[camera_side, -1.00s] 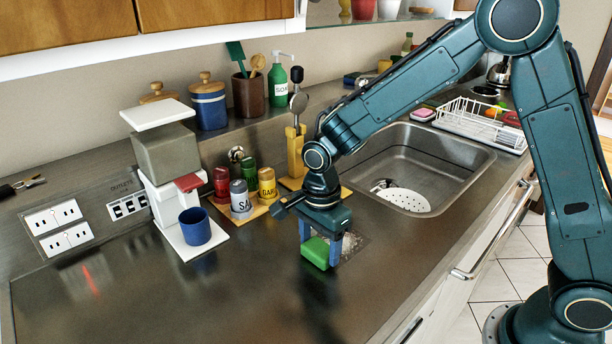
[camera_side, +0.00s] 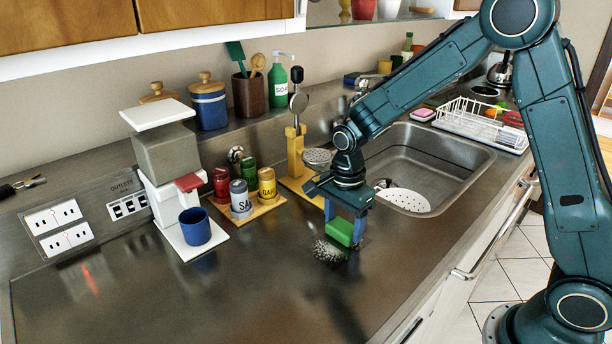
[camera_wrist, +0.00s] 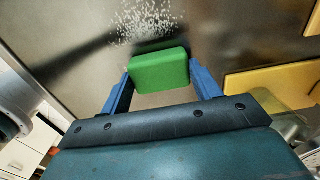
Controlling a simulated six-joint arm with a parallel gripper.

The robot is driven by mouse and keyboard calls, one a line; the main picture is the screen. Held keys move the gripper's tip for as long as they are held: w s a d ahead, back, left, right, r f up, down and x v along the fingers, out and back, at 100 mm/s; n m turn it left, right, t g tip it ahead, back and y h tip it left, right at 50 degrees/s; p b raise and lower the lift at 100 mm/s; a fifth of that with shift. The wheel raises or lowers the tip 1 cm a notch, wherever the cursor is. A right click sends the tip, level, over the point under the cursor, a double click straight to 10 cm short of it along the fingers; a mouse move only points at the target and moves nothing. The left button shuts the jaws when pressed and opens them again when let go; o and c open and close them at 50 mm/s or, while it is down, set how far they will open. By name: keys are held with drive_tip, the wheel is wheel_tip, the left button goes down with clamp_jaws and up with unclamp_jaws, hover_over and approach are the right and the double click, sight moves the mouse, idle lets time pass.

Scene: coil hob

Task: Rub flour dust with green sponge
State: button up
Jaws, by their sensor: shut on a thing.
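The green sponge (camera_side: 341,231) is held between the blue fingers of my gripper (camera_side: 346,222), low over the metal counter; I cannot tell if it touches the surface. In the wrist view the sponge (camera_wrist: 160,71) sits between the two fingers of my gripper (camera_wrist: 162,84). The flour dust (camera_side: 328,250) is a patch of white specks on the counter, just left of and in front of the sponge. In the wrist view the dust (camera_wrist: 147,18) lies just beyond the sponge.
The sink (camera_side: 440,160) lies behind and right of my gripper. A yellow stand (camera_side: 296,155) and shaker bottles on a wooden board (camera_side: 250,211) stand to the left. A coffee machine with a blue cup (camera_side: 195,228) is farther left. The front left counter is clear.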

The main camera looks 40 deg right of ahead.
drive_tip(key=shift+d, duration=0.8)
drive_tip(key=shift+d+f, duration=0.1)
drive_tip(key=shift+d, duration=0.6)
drive_tip(key=shift+a, duration=5.8)
wheel_tip(320, 180, up, 8)
drive_tip(key=shift+d, duration=0.15)
